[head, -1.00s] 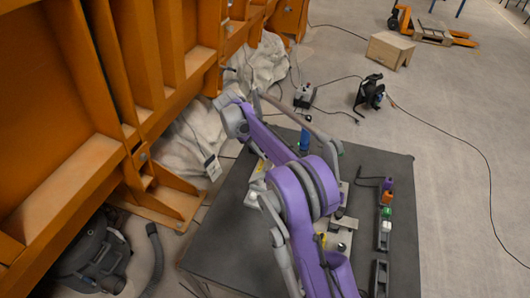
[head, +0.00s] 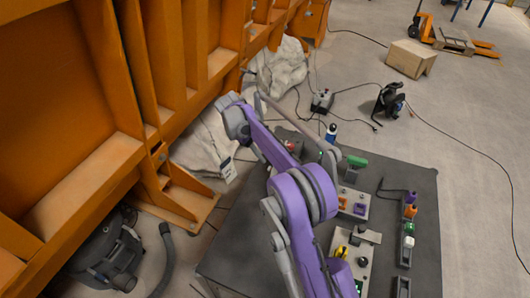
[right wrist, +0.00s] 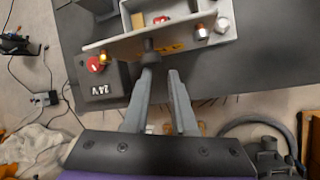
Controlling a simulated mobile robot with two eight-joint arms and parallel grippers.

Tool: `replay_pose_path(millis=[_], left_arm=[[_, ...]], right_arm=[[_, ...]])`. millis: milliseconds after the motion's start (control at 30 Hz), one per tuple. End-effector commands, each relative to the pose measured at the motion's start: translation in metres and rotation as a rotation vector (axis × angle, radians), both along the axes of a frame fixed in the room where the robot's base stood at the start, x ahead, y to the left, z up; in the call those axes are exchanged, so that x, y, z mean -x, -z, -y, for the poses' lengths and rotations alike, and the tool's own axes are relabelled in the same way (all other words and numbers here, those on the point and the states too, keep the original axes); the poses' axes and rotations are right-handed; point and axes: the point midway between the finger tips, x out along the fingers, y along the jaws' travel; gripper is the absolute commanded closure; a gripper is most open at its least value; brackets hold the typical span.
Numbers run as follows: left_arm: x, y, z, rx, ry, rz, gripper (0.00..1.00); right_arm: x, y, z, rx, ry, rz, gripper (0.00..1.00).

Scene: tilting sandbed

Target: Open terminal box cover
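My right gripper (right wrist: 162,74) shows in the right wrist view with its two grey fingers apart and a narrow gap between the tips. A dark round knob (right wrist: 151,57) lies just beyond the left fingertip; I cannot tell whether they touch. The knob stands in front of a pale metal box or plate (right wrist: 120,40) with bolts and an orange part; which piece is the cover is unclear. A grey box marked 24V (right wrist: 100,88) with a red button sits left of the fingers. In the head view my purple right arm hides the gripper. My left gripper is not in view.
The dark table (head: 428,200) carries pale panels (head: 352,204), a green part (head: 356,161) and small coloured blocks (head: 409,211). An orange steel frame (head: 60,120) stands at left. A grey device (head: 322,101), a black machine (head: 388,99) and cables lie on the floor.

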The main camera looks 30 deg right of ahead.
Motion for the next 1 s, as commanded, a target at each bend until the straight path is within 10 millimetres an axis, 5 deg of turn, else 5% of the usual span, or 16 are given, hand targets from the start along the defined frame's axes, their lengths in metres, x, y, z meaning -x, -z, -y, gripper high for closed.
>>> replay_pose_path(millis=[167, 567, 1000], left_arm=[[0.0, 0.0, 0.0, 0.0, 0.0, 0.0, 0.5], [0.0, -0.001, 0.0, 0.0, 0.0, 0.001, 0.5], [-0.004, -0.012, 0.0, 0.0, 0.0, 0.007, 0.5]], right_arm=[[0.0, -0.001, 0.002, 0.003, 0.001, 0.0, 0.41], [-0.002, -0.009, 0.0, 0.004, 0.001, 0.001, 0.41], [-0.021, -0.082, -0.032, 0.003, 0.0, 0.001, 0.41]])
